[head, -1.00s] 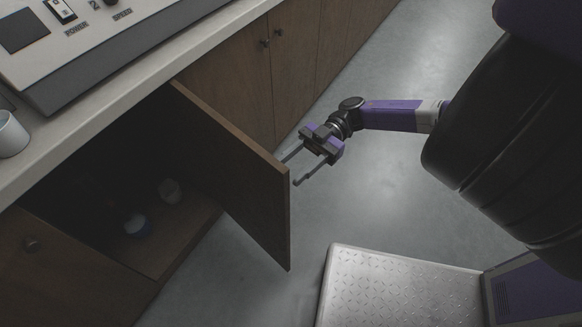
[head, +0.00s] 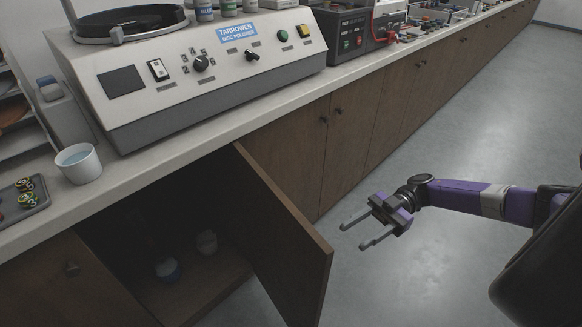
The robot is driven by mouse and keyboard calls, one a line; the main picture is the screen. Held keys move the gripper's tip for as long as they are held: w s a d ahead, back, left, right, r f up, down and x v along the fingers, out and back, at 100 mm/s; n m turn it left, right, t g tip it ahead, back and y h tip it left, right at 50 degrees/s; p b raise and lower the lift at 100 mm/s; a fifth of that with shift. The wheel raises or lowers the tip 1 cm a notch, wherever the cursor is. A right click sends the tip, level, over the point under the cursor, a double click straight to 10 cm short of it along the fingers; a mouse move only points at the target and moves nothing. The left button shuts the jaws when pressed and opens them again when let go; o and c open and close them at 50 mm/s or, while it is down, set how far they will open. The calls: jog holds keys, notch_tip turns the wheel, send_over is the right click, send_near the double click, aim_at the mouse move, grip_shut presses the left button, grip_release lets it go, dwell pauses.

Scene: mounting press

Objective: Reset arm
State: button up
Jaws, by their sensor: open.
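My gripper (head: 354,236) is open and empty. Its two grey fingers point left, toward the open cabinet door (head: 285,235), and show a gap between them. It hangs above the floor to the right of the door, and in the picture it is apart from the door. My purple and black arm reaches in from the right side of the view.
On the counter are a disc polisher (head: 200,75), a cup (head: 78,163) and a tray (head: 42,205). Floor (head: 450,265) is clear at right.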

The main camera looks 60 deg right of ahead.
jog(key=s+a+r+m+t+h, duration=0.1)
jog(key=a+m+t+h, duration=0.35)
jog(key=a, duration=0.75)
jog(key=s+a+r+m+t+h, duration=0.1)
jog(key=s+a+m+t+h, duration=0.1)
jog(key=a+m+h, duration=0.65)
jog(key=a+r+h+p, duration=0.1)
jog(key=a+r+p, duration=0.2)
jog(key=r+p, duration=0.4)
jog(key=w+a+r+n+h+p, duration=0.1)
jog(key=a+r+p, duration=0.3)
jog(key=r+p, duration=0.4)
notch_tip(320, 180, up, 3)
jog(key=shift+w+f+g+h, duration=0.15)
jog(key=shift+g+h, duration=0.15)
jog(key=shift+g, duration=0.05)
jog(key=shift+d, duration=0.1)
